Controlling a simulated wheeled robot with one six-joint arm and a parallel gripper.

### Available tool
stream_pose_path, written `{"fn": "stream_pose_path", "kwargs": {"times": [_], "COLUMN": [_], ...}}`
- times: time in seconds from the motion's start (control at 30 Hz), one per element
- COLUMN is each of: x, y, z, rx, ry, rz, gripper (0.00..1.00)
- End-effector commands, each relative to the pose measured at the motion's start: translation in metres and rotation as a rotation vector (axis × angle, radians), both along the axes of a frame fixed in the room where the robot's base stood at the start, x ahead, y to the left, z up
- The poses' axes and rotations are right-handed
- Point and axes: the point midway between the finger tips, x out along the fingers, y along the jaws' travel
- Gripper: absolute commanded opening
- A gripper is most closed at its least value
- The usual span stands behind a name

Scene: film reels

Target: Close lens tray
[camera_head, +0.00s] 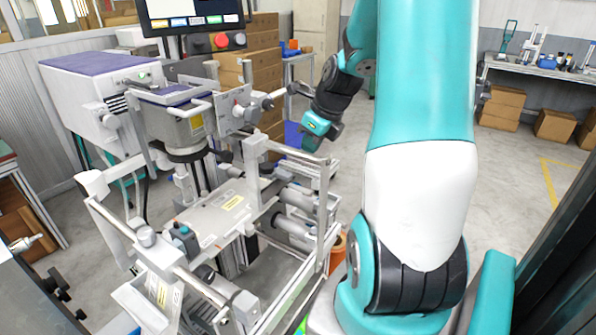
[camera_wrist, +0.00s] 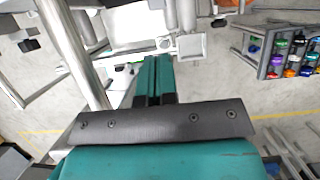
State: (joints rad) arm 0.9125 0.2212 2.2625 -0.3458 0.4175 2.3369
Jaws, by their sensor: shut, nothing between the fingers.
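A grey and white film machine (camera_head: 205,215) with rails, rollers and a labelled flat plate fills the left and middle of the head view. I cannot tell for sure which of its parts is the lens tray, or whether it stands open. My gripper (camera_head: 311,138) hangs beside the machine's upper right side, near a horizontal bar. In the wrist view my gripper's two teal fingers (camera_wrist: 154,62) are together with nothing between them. Pale machine parts (camera_wrist: 180,45) lie beyond the fingertips. I cannot tell whether the fingers touch anything.
A metal rail (camera_wrist: 75,50) runs close on the left in the wrist view. A screen (camera_head: 195,14) with a red button stands above the machine. Stacked cardboard boxes (camera_head: 262,62) are behind it. A shelf (camera_wrist: 240,52) of coloured items stands on the right.

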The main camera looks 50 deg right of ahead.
Motion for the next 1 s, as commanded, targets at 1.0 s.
{"fn": "stream_pose_path", "kwargs": {"times": [1.0], "x": [0.037], "y": [0.005], "z": [-0.090], "rx": [0.000], "ry": [0.001], "rz": [0.006], "gripper": [0.00]}}
